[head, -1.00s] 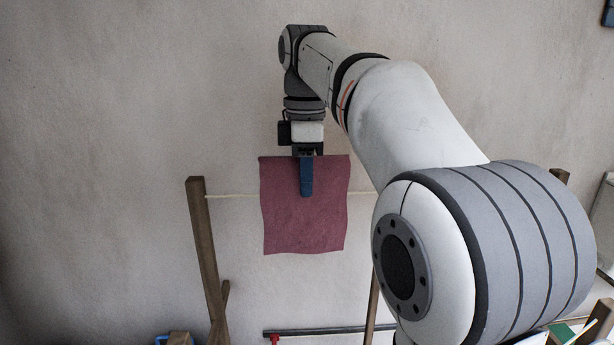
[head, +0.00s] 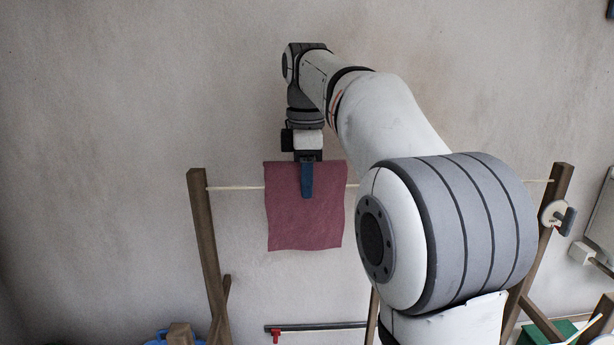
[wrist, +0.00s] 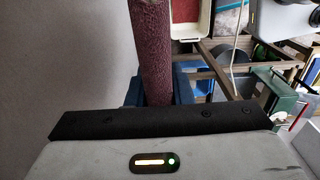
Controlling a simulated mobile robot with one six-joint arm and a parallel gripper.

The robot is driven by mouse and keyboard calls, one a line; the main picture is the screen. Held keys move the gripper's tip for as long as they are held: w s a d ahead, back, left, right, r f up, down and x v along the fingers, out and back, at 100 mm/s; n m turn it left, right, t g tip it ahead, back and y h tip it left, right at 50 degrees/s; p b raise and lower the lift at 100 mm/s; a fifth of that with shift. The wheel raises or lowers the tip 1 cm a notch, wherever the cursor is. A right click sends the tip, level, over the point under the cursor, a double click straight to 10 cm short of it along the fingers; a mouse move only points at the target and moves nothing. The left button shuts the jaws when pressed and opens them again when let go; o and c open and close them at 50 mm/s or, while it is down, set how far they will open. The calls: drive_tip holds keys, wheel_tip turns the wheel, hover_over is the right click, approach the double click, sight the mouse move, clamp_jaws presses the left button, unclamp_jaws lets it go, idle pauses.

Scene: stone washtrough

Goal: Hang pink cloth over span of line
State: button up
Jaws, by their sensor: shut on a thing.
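The pink cloth (head: 306,225) hangs flat and upright from my gripper (head: 307,182) in the head view. The gripper is shut on the cloth near its top edge, with one blue finger showing in front. In the wrist view the cloth (wrist: 152,45) is seen edge-on as a narrow strip between the blue fingers. The line (head: 235,188) is a pale cord between two wooden posts. The cloth covers part of the line in the head view, its top edge a little higher than the line. Whether they touch cannot be told.
The left wooden post (head: 203,240) and right wooden post (head: 552,225) hold the line. A white and grey round fitting (head: 557,214) is by the right post. A dark bar (head: 320,327) with a red clip (head: 277,336) lies low. A plain wall stands behind.

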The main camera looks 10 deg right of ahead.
drive_tip(key=shift+f+b, duration=1.15)
drive_tip(key=shift+f, duration=0.8)
drive_tip(key=o, duration=0.8)
drive_tip(key=shift+o, duration=0.2)
wheel_tip(320, 180, up, 5)
drive_tip(key=p, duration=0.5)
drive_tip(key=shift+r, duration=1)
drive_tip(key=shift+s, duration=0.1)
